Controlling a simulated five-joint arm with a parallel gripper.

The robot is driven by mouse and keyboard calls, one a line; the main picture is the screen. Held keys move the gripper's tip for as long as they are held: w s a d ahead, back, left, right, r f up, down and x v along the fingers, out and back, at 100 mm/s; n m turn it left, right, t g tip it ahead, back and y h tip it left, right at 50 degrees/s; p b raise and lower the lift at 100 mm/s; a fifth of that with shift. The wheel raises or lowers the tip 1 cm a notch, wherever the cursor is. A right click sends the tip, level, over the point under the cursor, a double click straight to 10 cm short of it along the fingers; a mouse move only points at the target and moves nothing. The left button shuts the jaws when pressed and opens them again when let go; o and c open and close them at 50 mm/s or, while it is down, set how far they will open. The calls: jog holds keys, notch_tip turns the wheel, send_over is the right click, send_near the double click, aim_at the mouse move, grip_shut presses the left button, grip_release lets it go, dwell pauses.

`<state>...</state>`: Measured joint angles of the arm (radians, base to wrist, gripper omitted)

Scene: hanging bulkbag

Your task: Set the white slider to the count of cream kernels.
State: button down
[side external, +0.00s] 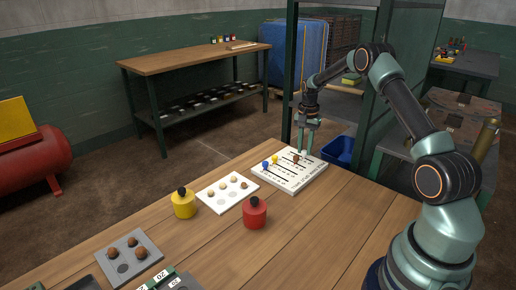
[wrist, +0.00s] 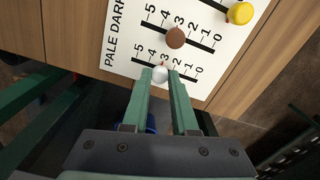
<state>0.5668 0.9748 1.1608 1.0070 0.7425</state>
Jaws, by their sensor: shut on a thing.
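The slider board (side external: 290,184) is white with several parallel slots numbered 0 to 5. The white slider (wrist: 160,75) is a round knob on the end slot, and its red mark sits by the 3. My gripper (wrist: 160,74) is shut on the white slider, with a fingertip on each side. In the side view my gripper (side external: 309,152) reaches down to the board's far edge. A white tray (side external: 228,206) left of the board holds several small cream to tan kernels (side external: 234,180) in round hollows; their exact shades are hard to tell.
Brown (wrist: 175,37), yellow (wrist: 240,13) and blue (side external: 266,164) knobs stand on the other slots. A yellow pot (side external: 184,205) and a red pot (side external: 254,213) stand near the white tray. A grey tray (side external: 150,243) holds brown lumps. The table's right front is clear.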

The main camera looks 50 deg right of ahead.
aim_at(304, 151)
jog(key=c, duration=0.7)
grip_release()
jog(key=shift+r, duration=0.1)
notch_tip(304, 151, up, 12)
